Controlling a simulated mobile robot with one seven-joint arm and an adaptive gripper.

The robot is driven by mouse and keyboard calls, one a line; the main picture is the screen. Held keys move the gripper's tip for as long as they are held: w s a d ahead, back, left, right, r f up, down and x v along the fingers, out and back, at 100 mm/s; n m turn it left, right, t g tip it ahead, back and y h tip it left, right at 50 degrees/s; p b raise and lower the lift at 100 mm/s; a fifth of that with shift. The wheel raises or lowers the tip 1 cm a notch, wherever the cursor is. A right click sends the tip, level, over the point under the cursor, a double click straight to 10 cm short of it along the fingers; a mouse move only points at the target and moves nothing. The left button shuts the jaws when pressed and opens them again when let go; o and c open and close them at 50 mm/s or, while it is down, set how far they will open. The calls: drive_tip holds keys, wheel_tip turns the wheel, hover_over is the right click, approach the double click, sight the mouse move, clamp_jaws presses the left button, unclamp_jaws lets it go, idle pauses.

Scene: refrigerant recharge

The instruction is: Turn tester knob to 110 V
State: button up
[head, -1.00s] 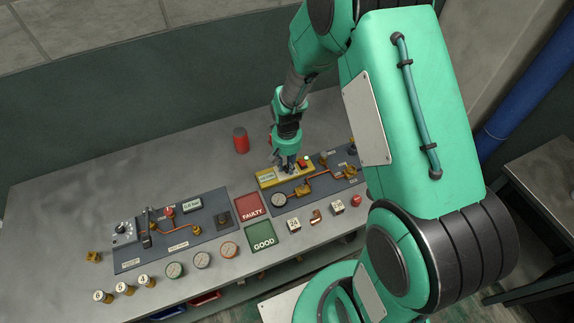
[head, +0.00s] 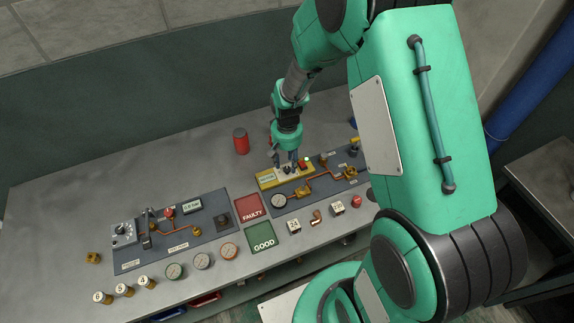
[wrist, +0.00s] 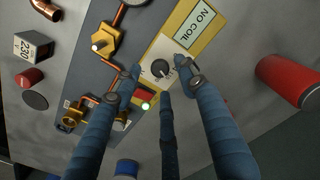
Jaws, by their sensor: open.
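The tester is a yellow box (head: 267,184) with a display reading NO COIL, on the right-hand panel of the bench. It also shows in the wrist view (wrist: 210,30). Its dark round knob (wrist: 160,68) sits on a pale plate in the wrist view, with a light mark on its rim. The marks around the knob are too small to read. My gripper (wrist: 163,80) is open, its blue fingers spread around the knob with visible gaps. In the head view my gripper (head: 286,163) points down over the tester and partly hides the knob.
A lit green lamp (wrist: 145,106) and a red part lie close to the fingers. Copper pipes and brass fittings (wrist: 104,39) sit beside the tester. A red can (head: 241,141) stands behind to the left. FAULTY (head: 250,208) and GOOD (head: 262,237) pads lie to the left.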

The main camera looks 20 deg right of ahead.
wheel_tip(320, 180, up, 9)
idle(0.4)
idle(0.5)
wheel_tip(320, 180, up, 18)
drive_tip(key=f+n+t+b, duration=0.1)
drive_tip(key=t+b, duration=0.1)
drive_tip(key=t, duration=0.1)
hover_over(287, 169)
drive_tip(key=s+a, duration=0.3)
drive_tip(key=s, duration=0.5)
drive_tip(key=s+a+r+t+b, duration=0.1)
drive_tip(key=s+r, duration=0.3)
drive_tip(key=s, duration=0.4)
drive_tip(key=s+r+n+t, duration=0.1)
drive_tip(key=s+r, duration=0.4)
drive_tip(key=s, duration=0.3)
drive_tip(key=shift+s+a+n+t+b, duration=0.25)
drive_tip(key=shift+a+n+t+b, duration=0.05)
drive_tip(key=shift+a+b, duration=0.05)
drive_tip(key=shift+o, duration=0.4)
drive_tip(key=shift+w+r, duration=0.1)
idle(0.7)
